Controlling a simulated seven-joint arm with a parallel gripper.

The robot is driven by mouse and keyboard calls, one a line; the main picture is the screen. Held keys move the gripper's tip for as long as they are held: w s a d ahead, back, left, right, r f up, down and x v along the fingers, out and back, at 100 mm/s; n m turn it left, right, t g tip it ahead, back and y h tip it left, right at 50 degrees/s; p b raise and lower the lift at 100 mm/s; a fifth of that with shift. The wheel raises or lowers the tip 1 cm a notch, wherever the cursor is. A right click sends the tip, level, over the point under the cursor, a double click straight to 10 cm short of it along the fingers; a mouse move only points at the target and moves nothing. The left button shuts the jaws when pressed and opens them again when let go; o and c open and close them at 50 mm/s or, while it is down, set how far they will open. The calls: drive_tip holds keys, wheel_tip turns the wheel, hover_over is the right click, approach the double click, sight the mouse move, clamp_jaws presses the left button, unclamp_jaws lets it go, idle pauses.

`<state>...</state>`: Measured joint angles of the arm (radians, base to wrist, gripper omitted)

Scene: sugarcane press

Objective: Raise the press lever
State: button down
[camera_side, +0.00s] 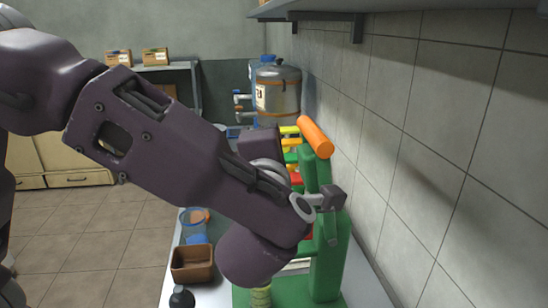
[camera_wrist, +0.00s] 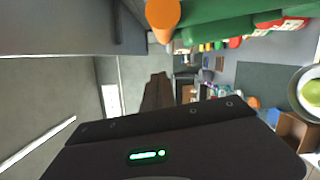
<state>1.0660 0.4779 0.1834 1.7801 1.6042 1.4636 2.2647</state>
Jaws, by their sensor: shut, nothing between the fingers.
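The green press (camera_side: 330,258) stands on the white counter against the tiled wall. Its green lever (camera_side: 319,165) rises from the press to a thick orange handle (camera_side: 314,137). In the wrist view the orange handle (camera_wrist: 162,14) is at the top edge, with the green lever (camera_wrist: 225,30) running right from it. My gripper (camera_wrist: 157,78) shows as dark, shut fingers below the handle in that picture, with nothing held. A gap shows between fingertips and handle there. In the side view my purple arm crosses in front of the press and hides the fingers.
A brown box (camera_side: 193,263), a clear container (camera_side: 194,222) and a dark bottle (camera_side: 182,297) stand left of the press. A metal tank (camera_side: 278,92) is behind it. The tiled wall (camera_side: 440,140) is close on the right; a shelf (camera_side: 400,7) hangs above.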

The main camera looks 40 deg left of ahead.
drive_tip(key=v, duration=1)
drive_tip(key=shift+r, duration=0.2)
